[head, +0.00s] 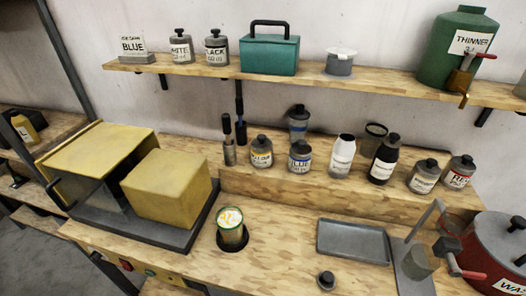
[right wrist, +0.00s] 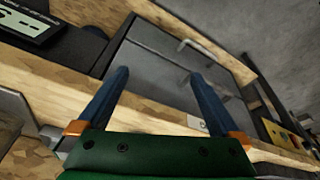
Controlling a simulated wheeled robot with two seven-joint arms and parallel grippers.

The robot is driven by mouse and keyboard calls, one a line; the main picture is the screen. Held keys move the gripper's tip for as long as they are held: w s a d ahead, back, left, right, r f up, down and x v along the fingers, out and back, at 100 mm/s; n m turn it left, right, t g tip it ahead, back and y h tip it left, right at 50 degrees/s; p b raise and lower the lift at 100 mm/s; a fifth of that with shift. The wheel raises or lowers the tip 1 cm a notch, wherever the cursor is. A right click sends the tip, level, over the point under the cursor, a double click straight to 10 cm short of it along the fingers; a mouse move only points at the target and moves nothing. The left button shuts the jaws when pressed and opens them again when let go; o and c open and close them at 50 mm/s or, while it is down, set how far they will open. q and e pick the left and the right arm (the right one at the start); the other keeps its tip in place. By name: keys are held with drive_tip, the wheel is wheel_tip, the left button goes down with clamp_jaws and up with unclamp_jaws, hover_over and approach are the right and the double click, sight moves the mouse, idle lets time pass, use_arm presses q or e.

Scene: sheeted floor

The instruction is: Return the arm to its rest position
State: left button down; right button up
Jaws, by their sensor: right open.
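My right gripper (right wrist: 160,74) shows in the right wrist view, with two blue fingers set wide apart and nothing between them. Its green body (right wrist: 150,155) and orange finger mounts fill the bottom of that view. Beyond the fingers are a wooden bench edge (right wrist: 158,118) and a grey panel with a handle (right wrist: 165,65). Neither arm shows in the head view, and my left gripper is in no view.
Several bottles stand on the raised ledge. A shelf (head: 200,70) runs above.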

drive_tip(key=s+d+f+g+b, duration=0.1)
drive_tip(key=s+f+b, duration=0.25)
drive_tip(key=f, duration=0.95)
drive_tip(key=s+f+g+b, duration=0.1)
drive_tip(key=s+f+b, duration=0.25)
drive_tip(key=f, duration=0.95)
drive_tip(key=s+d+f, duration=0.1)
drive_tip(key=s+f, duration=0.4)
drive_tip(key=s, duration=0.2)
drive_tip(key=shift+s+d+b, duration=0.2)
drive_tip(key=shift+s+b, duration=0.15)
drive_tip(key=shift+b, duration=0.05)
